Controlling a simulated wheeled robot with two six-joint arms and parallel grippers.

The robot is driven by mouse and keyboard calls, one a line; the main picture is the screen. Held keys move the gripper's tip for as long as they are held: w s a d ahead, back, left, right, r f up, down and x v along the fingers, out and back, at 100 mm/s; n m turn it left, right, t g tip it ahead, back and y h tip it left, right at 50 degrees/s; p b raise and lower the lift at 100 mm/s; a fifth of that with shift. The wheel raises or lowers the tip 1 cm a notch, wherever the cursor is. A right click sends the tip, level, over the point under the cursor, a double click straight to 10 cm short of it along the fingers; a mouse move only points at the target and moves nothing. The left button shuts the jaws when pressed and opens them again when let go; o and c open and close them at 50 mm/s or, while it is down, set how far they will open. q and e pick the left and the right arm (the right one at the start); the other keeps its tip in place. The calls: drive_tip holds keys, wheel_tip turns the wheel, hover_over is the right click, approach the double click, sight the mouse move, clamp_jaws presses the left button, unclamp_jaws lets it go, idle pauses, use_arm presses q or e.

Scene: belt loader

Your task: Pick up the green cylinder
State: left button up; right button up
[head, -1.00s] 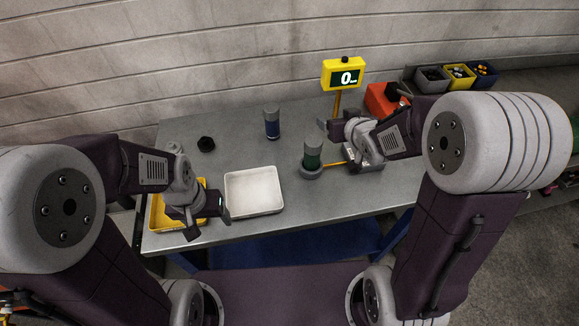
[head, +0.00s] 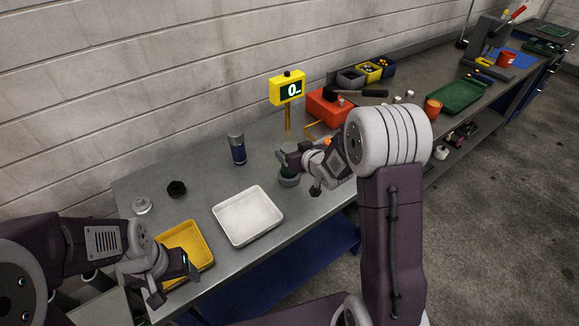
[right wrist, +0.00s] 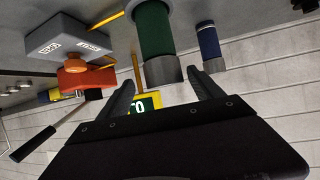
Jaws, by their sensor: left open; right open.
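The green cylinder (right wrist: 154,28) has a grey end band and stands in a grey ring-shaped holder (head: 289,182) on the bench. In the head view my right gripper mostly hides it. My right gripper (head: 299,173) is open beside it. In the right wrist view the cylinder lies ahead of the open fingers (right wrist: 163,78), roughly in line with the gap between them, and nothing is held. My left gripper (head: 175,287) is open and empty over the front of the yellow tray (head: 203,247).
A blue cylinder (head: 237,149) stands behind the white tray (head: 275,230). A black knob-like part (head: 176,188) lies at the left. The yellow display (head: 287,88) on a post and a red box (head: 327,108) stand behind my right gripper. Small bins (head: 368,71) line the wall.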

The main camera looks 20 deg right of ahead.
drive_tip(key=shift+w+a+f, duration=0.15)
drive_tip(key=shift+w+a, duration=0.15)
drive_tip(key=shift+w, duration=0.05)
drive_tip(key=p+x, duration=0.1)
drive_tip(key=x, duration=0.4)
drive_tip(key=shift+f, duration=0.25)
drive_tip(key=shift+s+r, duration=0.1)
drive_tip(key=shift+s, duration=0.1)
drive_tip(key=c, duration=0.7)
clamp_jaws()
drive_tip(key=shift+w+r, duration=0.1)
